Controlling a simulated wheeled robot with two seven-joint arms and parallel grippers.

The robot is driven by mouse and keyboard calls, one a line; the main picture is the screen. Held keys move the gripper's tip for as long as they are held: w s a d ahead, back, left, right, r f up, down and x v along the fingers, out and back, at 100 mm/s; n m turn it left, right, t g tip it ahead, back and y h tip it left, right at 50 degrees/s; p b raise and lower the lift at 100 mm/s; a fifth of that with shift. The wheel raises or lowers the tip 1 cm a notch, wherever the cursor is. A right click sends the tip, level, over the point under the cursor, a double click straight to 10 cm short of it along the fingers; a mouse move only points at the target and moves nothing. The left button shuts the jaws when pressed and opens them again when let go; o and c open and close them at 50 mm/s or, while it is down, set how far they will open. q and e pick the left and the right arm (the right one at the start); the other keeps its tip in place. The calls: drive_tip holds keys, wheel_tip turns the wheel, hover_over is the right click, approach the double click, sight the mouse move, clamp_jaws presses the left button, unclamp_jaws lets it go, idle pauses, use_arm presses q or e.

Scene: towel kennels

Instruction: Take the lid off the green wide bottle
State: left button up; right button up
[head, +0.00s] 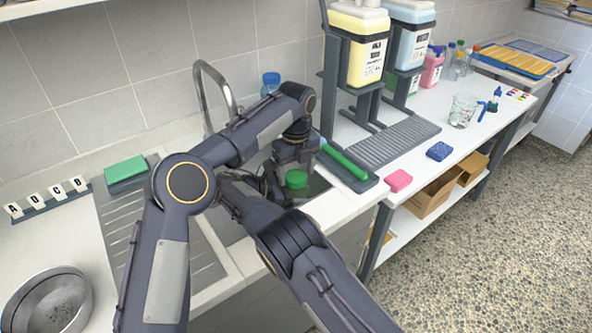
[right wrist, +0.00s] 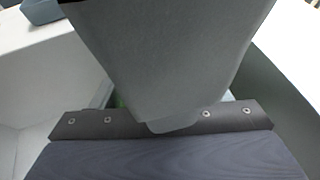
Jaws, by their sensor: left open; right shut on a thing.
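The green wide bottle (head: 296,179) shows in the head view as a short green cylinder over the sink area. Its lower part is hidden, and I cannot tell lid from body. My left gripper (head: 294,160) is open and points down just above the green top. My right gripper (head: 274,186) comes in from the left side of the bottle, low down, and is shut on it; the contact is mostly hidden by my arms. In the right wrist view a large grey shape blocks most of the picture, with only a sliver of green (right wrist: 119,101) behind it.
A tap (head: 215,88) and a blue bottle (head: 270,82) stand behind. A green-handled tool (head: 345,160) lies on a dark tray at right. Pink (head: 398,180) and blue (head: 439,151) sponges lie on the counter. A green sponge (head: 125,169) and steel bowl (head: 45,303) are left.

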use_arm(q)
wheel_tip(320, 180, up, 4)
drive_tip(key=shift+a+r, duration=0.1)
drive_tip(key=shift+r, duration=0.2)
drive_tip(key=shift+c, duration=1.3)
drive_tip(key=shift+a+r+n, duration=0.1)
drive_tip(key=shift+r+n, duration=0.3)
drive_tip(key=shift+r, duration=1.15)
drive_tip(key=shift+f, duration=3.9)
